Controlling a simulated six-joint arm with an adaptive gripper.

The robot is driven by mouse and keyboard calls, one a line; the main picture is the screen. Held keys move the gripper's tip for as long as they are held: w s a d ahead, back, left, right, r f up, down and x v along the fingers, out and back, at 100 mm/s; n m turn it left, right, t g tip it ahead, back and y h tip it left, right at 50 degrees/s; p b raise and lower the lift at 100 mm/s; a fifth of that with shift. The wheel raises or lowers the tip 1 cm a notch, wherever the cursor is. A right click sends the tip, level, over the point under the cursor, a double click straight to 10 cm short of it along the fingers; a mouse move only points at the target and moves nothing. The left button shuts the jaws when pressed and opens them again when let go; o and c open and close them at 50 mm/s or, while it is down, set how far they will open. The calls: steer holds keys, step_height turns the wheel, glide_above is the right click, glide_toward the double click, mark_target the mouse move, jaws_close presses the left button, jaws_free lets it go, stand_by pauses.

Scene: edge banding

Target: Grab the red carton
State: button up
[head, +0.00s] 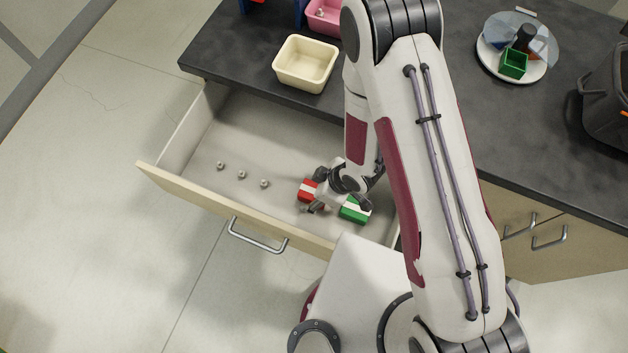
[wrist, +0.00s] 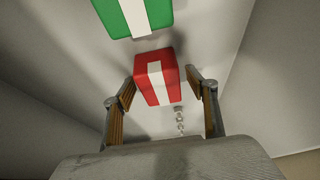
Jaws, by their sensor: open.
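The red carton (head: 307,190) with a white stripe lies in the open drawer, toward its right part. In the wrist view the red carton (wrist: 157,78) sits between the two fingers, with a visible gap on each side. My gripper (head: 328,196) is inside the drawer at the carton and partly covers it in the head view. In the wrist view my gripper (wrist: 160,95) is open, its fingers to the left and right of the carton, holding nothing.
A green carton (head: 355,209) with a white stripe, also in the wrist view (wrist: 133,14), lies close to the red one. Several small metal knobs (head: 242,175) lie in the drawer (head: 165,185). Drawer walls surround the gripper. A cream bin (head: 305,88) stands on the dark counter.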

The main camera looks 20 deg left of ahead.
stand_by(0.3)
steer(key=c, duration=1.2)
steer(key=shift+r, duration=0.25)
steer(key=shift+c, duration=0.2)
step_height(320, 180, up, 17)
steer(key=shift+r, duration=0.2)
steer(key=shift+r, duration=0.1)
stand_by(0.8)
